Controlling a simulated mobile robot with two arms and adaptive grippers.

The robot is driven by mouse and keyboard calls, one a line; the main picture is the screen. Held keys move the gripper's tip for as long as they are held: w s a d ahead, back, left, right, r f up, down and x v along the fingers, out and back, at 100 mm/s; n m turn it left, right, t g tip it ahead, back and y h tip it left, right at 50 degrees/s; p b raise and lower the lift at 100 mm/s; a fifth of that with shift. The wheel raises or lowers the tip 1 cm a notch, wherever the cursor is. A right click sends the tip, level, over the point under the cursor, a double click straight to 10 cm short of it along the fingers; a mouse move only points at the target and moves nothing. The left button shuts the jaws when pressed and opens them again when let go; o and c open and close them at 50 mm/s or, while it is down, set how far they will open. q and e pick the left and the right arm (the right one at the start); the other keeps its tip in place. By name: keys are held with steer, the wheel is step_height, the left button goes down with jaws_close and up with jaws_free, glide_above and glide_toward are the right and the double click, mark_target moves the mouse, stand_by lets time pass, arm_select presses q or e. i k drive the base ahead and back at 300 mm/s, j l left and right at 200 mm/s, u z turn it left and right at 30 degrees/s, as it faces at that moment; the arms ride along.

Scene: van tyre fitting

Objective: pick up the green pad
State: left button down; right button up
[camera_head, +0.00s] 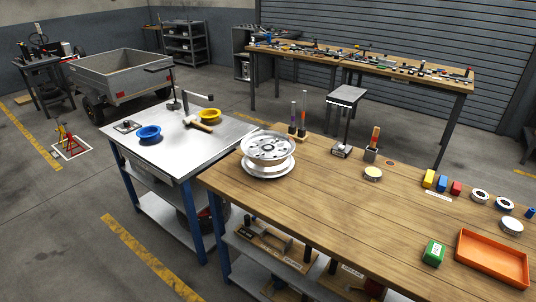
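A small green block with a white label on it (433,253), which looks like the green pad, lies on the wooden workbench (330,215) near its front right. It sits just left of an orange tray (492,259), with a small gap between them. Neither of my grippers shows in the head view. Nothing covers the green block.
A silver wheel rim (268,150) stands at the bench's left end. Yellow, blue and red blocks (442,182), tape-like rolls (480,196) and a round tin (373,174) lie further back. A metal table (180,140) adjoins at left. The bench's middle is clear.

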mark_target(433, 256)
steer(key=z, duration=1.35)
